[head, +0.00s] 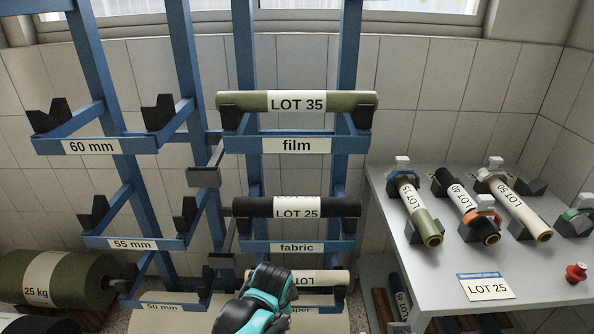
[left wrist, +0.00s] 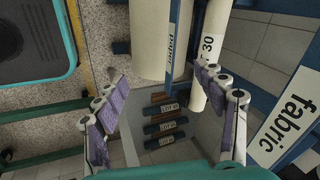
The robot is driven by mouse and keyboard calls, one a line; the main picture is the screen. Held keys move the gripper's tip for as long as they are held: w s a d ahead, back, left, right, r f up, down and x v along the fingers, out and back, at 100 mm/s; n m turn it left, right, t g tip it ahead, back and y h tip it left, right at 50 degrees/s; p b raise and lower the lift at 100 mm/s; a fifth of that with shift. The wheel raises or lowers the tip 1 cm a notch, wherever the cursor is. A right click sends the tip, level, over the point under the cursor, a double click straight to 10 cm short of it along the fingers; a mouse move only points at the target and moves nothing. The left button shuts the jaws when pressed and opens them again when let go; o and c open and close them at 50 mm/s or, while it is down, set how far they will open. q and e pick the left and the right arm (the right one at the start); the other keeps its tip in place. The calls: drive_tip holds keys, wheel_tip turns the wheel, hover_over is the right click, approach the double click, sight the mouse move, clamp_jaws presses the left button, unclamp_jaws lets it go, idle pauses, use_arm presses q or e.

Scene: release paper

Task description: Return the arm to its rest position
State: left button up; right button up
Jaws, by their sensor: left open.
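My left arm's teal and black wrist section (head: 262,300) is at the bottom centre of the head view, in front of the lowest white roll (head: 322,276). The fingers cannot be made out there. In the left wrist view my left gripper (left wrist: 160,76) is open, with purple-padded fingers spread wide and nothing between the pads. A white roll marked 30 (left wrist: 209,45) lies just beyond the right finger, and a "paper" label (left wrist: 172,42) is beside it. Contact with the roll cannot be told. My right gripper is in neither view.
The blue rack holds a LOT 35 roll (head: 350,101) and a black LOT 25 roll (head: 340,207); its left brackets (head: 158,112) are empty. A grey table (head: 450,262) with several short rolls stands at right. A large green roll (head: 85,278) lies low at left.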

use_arm(q)
drive_tip(key=s+a+r+n+t, duration=0.1)
drive_tip(key=s+a+r+n, duration=0.2)
drive_tip(key=s+a+n, duration=0.3)
drive_tip(key=s+a+r+n+t, duration=0.1)
drive_tip(key=s+a+r+n, duration=0.3)
drive_tip(key=n, duration=0.5)
drive_tip(key=shift+s+a+t, duration=0.4)
drive_tip(key=shift+s+a, duration=0.8)
drive_tip(key=shift+a, duration=0.55)
